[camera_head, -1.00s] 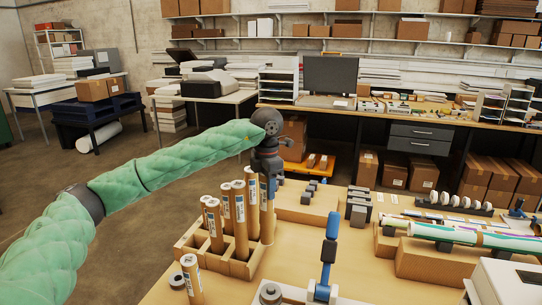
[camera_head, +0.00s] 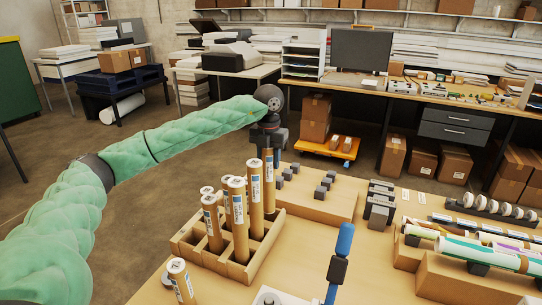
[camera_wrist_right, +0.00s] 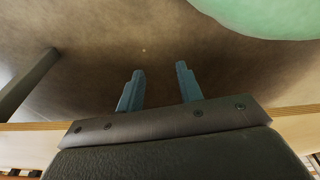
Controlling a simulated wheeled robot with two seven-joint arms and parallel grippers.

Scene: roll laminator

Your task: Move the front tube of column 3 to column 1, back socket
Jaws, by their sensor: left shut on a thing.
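The rack (camera_head: 236,270) is a light wooden box with open sockets, left of the table's middle in the head view. Several brown tubes with white-and-blue labels stand upright in it, among them a tall tube (camera_head: 239,218) and a shorter one (camera_head: 211,225) to its left. My left gripper (camera_head: 268,147) is shut on a tube (camera_head: 269,182) at the rack's right back, holding it near its top, upright. Its lower end is partly behind another tube (camera_head: 255,200), so I cannot tell whether it sits in a socket. My right gripper (camera_wrist_right: 160,88) shows in the right wrist view, open and empty.
Another brown tube (camera_head: 181,282) stands at the table's lower left, apart from the rack. Cardboard blocks with small grey pieces (camera_head: 325,187) lie behind, and long rolls (camera_head: 480,252) lie at the right.

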